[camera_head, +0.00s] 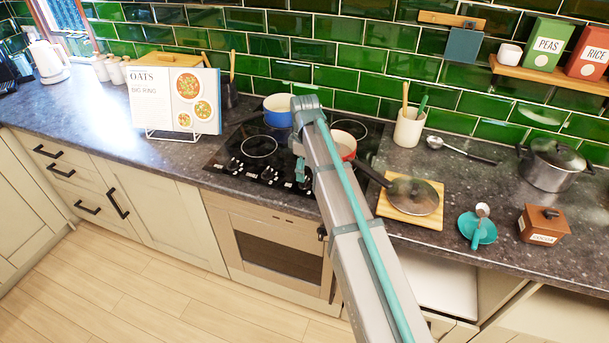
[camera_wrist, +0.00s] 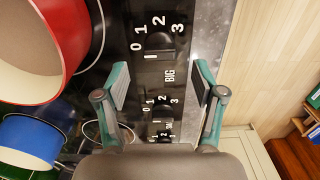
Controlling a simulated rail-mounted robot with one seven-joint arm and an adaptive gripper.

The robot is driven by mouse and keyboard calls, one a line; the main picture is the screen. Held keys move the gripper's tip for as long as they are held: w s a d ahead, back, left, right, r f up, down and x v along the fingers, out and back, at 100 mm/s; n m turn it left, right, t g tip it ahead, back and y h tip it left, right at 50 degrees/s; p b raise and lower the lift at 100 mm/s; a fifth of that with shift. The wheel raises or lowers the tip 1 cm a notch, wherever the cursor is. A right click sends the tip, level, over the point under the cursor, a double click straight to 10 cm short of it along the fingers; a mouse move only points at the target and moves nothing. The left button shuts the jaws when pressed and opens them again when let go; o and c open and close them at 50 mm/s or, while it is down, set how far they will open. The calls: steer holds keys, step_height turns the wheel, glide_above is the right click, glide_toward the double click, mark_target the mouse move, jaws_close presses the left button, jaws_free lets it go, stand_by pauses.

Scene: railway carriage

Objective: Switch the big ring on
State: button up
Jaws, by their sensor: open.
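The black hob (camera_head: 225,160) has several dark knobs (camera_head: 254,172) along its front edge. In the wrist view, one knob (camera_wrist: 159,42) has the marks 0 to 3 around it. The word BIG (camera_wrist: 170,75) lies between it and a second knob (camera_wrist: 163,108). A third knob (camera_wrist: 165,137) is farther down, its label partly unreadable. Knob settings are unclear. My gripper (camera_wrist: 163,76) is open above the knob panel, one finger on each side of the BIG label, holding nothing. In the head view my gripper (camera_head: 304,174) hangs at the hob's front, partly hidden by my arm.
A red pan (camera_head: 345,143) and a blue pan (camera_head: 278,110) stand on the hob close to my gripper. A recipe stand (camera_head: 175,100) reading "OATS BIG RING" stands left. The floor in front is clear.

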mark_target(305, 182)
steer(key=shift+f+p, duration=0.5)
steer(key=shift+f, duration=1.6)
steer(key=c, duration=1.1)
